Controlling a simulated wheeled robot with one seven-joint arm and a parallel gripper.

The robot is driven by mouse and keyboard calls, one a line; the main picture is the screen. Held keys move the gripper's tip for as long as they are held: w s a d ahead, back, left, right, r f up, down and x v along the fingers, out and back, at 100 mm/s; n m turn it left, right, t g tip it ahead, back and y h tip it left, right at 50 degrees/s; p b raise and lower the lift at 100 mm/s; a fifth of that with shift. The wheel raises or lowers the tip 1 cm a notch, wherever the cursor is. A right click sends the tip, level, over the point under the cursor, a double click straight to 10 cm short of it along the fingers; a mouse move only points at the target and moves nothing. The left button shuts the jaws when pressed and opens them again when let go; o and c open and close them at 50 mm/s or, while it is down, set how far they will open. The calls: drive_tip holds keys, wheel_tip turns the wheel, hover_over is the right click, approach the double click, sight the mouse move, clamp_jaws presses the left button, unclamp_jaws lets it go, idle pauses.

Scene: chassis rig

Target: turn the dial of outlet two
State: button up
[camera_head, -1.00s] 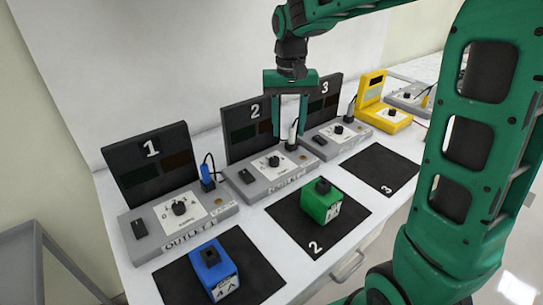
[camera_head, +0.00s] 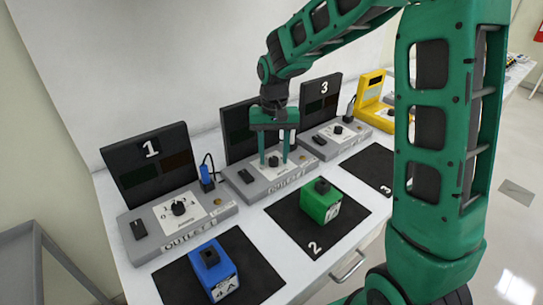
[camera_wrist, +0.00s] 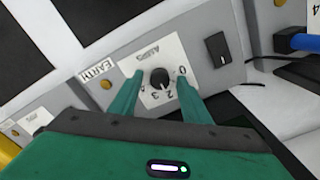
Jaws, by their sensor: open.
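The outlet two unit (camera_head: 252,189) is a grey box with a dark upright panel, in the middle of the bench in the head view. Its black dial (camera_head: 273,161) sits on a white plate; the wrist view shows the dial (camera_wrist: 160,77) with numbers around it. My gripper (camera_head: 274,160) is open above this plate. In the wrist view my gripper (camera_wrist: 158,80) has one finger on each side of the dial, with gaps visible. I cannot tell whether the fingertips are level with the knob. My gripper hides the panel's number.
Outlet one (camera_head: 180,232) stands to the left, outlet three (camera_head: 340,138) to the right. A rocker switch (camera_head: 246,176) is beside the dial. A blue block (camera_head: 212,270) and a green block (camera_head: 321,203) sit on black mats in front. A yellow device (camera_head: 375,105) is farther right.

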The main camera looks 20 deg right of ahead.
drive_tip(key=shift+f, duration=0.2)
drive_tip(key=c, duration=1)
drive_tip(key=shift+a, duration=0.1)
drive_tip(key=shift+c, duration=0.2)
drive_tip(key=shift+n, duration=0.3)
drive_tip(key=n, duration=0.3)
drive_tip(key=shift+n, duration=2.1)
